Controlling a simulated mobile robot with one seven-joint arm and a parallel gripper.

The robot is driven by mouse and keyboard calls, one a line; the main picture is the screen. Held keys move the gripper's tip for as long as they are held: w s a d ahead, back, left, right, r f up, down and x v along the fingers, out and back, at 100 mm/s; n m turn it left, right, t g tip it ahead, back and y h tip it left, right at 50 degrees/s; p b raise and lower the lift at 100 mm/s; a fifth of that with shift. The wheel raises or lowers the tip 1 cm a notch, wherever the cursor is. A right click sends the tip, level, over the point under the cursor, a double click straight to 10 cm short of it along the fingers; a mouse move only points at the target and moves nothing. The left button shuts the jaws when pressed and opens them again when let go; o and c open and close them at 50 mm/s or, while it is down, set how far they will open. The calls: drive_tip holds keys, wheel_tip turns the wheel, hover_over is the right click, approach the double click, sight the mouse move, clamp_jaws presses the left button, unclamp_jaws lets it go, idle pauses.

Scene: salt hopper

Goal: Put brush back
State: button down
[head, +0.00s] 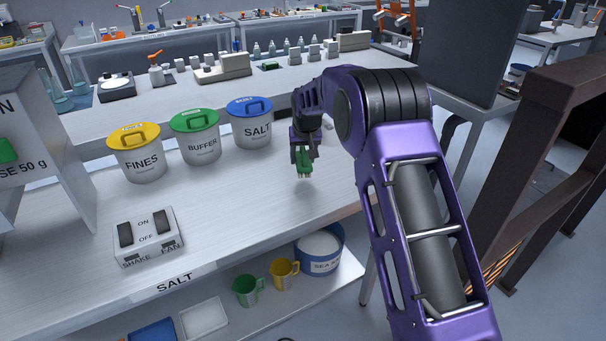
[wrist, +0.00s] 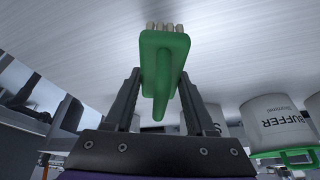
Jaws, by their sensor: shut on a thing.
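My gripper (head: 303,153) is shut on a green brush (head: 304,165) and holds it above the bench, to the right of the salt bucket. The brush points down in the head view, with pale bristle tufts at its lower end. In the wrist view the brush (wrist: 162,62) is between the two dark fingers, with its bristles at the top of the picture. Whether the bristles touch the bench top cannot be told.
On the bench (head: 235,200) stand lidded buckets marked FINES (head: 138,157), BUFFER (head: 199,142) and SALT (head: 251,127). A switch box (head: 148,236) is at the front left. Cups (head: 249,290) and a SEA SALT tub (head: 319,256) are on the lower shelf. The bench's middle is clear.

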sight(305, 153)
drive_tip(key=shift+f, duration=2.5)
drive_tip(key=shift+f, duration=0.1)
drive_tip(key=shift+f+b, duration=0.15)
drive_tip(key=shift+b, duration=0.25)
drive_tip(key=shift+c, duration=1.2)
unclamp_jaws()
drive_tip(key=shift+r, duration=0.4)
drive_tip(key=p+v, duration=0.1)
drive_tip(key=v, duration=1)
drive_tip(key=shift+s+d+r, duration=0.1)
drive_tip(key=shift+s+r, duration=0.15)
